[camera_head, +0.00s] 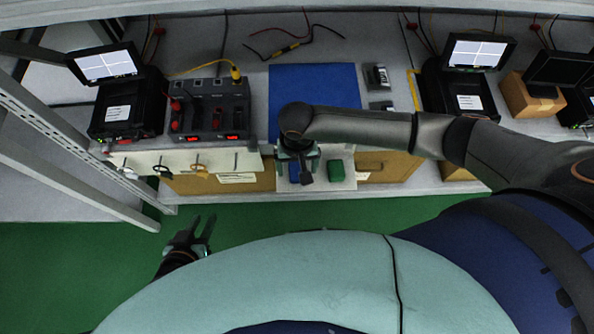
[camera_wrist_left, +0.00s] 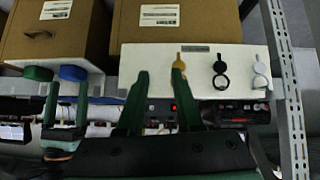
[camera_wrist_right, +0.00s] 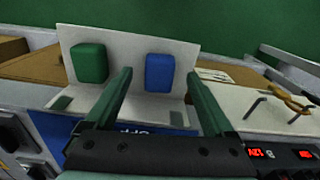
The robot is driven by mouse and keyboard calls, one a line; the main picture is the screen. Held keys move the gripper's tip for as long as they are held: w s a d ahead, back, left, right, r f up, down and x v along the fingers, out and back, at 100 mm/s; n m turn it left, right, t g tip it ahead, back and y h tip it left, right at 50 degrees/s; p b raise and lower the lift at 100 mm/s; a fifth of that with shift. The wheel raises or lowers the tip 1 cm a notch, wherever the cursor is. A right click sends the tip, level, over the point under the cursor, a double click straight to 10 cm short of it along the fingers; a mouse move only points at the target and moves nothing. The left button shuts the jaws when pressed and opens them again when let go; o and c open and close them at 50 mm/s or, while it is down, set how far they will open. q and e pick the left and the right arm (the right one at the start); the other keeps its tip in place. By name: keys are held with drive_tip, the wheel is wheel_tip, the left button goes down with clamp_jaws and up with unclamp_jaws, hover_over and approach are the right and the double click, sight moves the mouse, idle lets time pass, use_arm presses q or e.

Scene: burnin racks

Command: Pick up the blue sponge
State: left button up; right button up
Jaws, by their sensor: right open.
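The blue sponge (camera_head: 294,171) is on a small white panel (camera_head: 345,183) at the bench front, partly hidden by my right gripper (camera_head: 298,158) in the head view. In the right wrist view the blue sponge (camera_wrist_right: 159,72) is upright against the panel, between the lines of my open fingers and beyond their tips. My right gripper holds nothing. A green sponge (camera_head: 335,170) is beside the blue one, to its left in the right wrist view (camera_wrist_right: 90,62). My left gripper (camera_head: 202,220) is open and empty, over the green floor.
Hooks with small rings (camera_head: 200,170) hang on a white strip left of the panel. A blue mat (camera_head: 330,85), a black-and-red device (camera_head: 212,110) and monitors (camera_head: 107,64) are on the bench. A metal rack frame (camera_head: 60,130) stands at the left.

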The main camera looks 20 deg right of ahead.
sight(297, 172)
drive_tip(key=shift+f, duration=1.3)
clamp_jaws()
use_arm(q)
drive_tip(key=shift+w+d+f, duration=0.15)
drive_tip(key=shift+f, duration=0.05)
